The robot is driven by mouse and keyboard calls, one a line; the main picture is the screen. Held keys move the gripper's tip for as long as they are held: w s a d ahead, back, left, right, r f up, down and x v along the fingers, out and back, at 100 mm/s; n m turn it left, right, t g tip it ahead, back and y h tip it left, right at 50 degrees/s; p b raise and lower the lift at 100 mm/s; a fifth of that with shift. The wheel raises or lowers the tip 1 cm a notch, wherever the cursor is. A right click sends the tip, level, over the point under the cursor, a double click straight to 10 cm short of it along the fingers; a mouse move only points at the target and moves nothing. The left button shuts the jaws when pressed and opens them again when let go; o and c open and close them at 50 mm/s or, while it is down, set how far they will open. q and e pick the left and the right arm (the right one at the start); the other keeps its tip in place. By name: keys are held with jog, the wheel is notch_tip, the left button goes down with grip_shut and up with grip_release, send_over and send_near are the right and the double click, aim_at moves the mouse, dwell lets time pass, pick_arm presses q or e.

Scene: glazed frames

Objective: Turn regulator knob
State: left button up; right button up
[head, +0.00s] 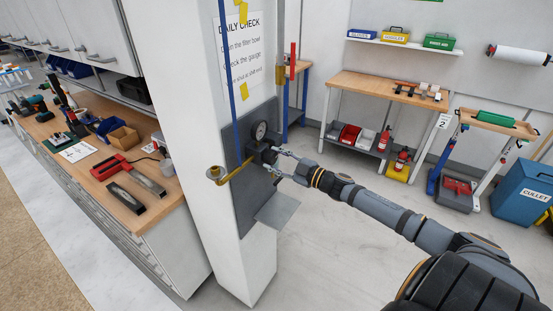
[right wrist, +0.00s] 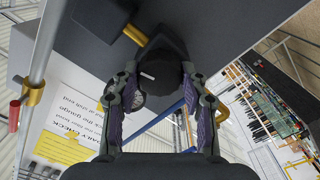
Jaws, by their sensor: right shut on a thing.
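The regulator is a dark block with a round pressure gauge (head: 260,131), mounted on a grey plate (head: 241,190) on the white column. In the right wrist view its black knob (right wrist: 160,75) carries a short white mark, which looks nearly level and slightly tilted. My right gripper (head: 277,162) reaches the regulator from the right. In the right wrist view its two fingers (right wrist: 160,83) are shut on the knob, one on each side. The gauge (right wrist: 138,101) is partly hidden behind the left finger there. My left gripper is not in view.
A brass pipe (head: 234,173) sticks out left of the regulator, and a blue pipe (head: 228,80) runs down the column. A small grey shelf (head: 277,210) juts out below. A "Daily check" sheet (head: 240,50) hangs above. A cluttered workbench (head: 140,222) stands left; open floor lies right.

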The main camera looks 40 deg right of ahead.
jog(key=shift+n, duration=0.6)
jog(key=o, duration=1.1)
jog(key=shift+w, duration=0.25)
jog(key=shift+o, duration=0.2)
jog(key=shift+s, duration=0.15)
